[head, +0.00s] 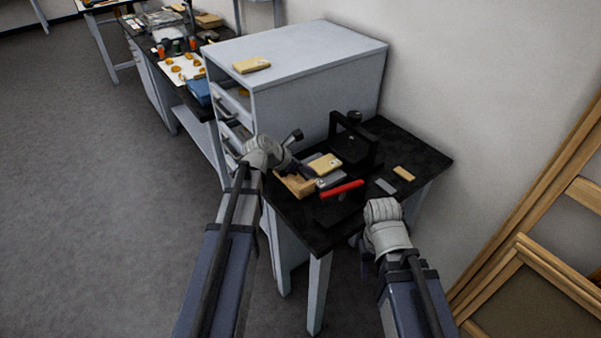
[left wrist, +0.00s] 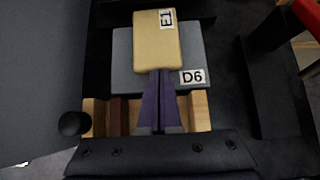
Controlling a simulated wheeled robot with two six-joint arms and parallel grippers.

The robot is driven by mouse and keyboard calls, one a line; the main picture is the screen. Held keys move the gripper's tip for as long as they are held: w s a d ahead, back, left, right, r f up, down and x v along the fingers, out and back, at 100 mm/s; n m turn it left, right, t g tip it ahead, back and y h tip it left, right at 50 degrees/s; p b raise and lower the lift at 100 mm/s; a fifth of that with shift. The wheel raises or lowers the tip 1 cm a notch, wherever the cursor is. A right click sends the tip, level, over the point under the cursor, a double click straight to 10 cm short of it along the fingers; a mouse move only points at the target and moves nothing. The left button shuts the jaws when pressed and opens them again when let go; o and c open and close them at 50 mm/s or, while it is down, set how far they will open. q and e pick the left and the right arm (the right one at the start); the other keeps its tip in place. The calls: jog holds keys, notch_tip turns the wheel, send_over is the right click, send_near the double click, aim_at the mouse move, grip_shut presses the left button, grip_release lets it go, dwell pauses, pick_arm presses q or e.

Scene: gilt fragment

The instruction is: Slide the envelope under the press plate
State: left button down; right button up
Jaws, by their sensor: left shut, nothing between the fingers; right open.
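A tan envelope (head: 326,163) with a white label lies on a grey slab, and it also shows in the left wrist view (left wrist: 155,42). The slab (left wrist: 192,50) is labelled D6 and rests above wooden pieces. My left gripper (left wrist: 160,74) is shut and empty, its fingertips at the envelope's near edge; I cannot tell whether they touch. The black press frame (head: 374,150) stands just beyond the envelope on the black table. The press plate itself is not clearly visible. My right gripper (head: 384,222) is open beside the table's front right edge; its fingers are mostly hidden.
A red bar (head: 341,189) crosses in front of the press. A grey block (head: 386,186) and a tan block (head: 403,173) lie on the right of the table. A grey cabinet (head: 310,55) with a tan packet (head: 251,65) on top stands behind, against the wall.

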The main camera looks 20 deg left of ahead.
aim_at(326, 164)
pick_arm(q)
jog(key=w+d, duration=0.3)
jog(key=w, duration=0.2)
jog(key=w+d, duration=0.2)
jog(key=shift+w+d, duration=0.2)
jog(key=shift+d, duration=0.15)
jog(key=shift+s, duration=0.1)
jog(key=s+a, duration=0.2)
jog(key=shift+s, duration=0.3)
jog(key=p+v, duration=0.7)
jog(key=v, duration=0.3)
jog(key=shift+s+a, duration=0.2)
jog(key=shift+s, duration=0.1)
jog(key=shift+f, duration=0.1)
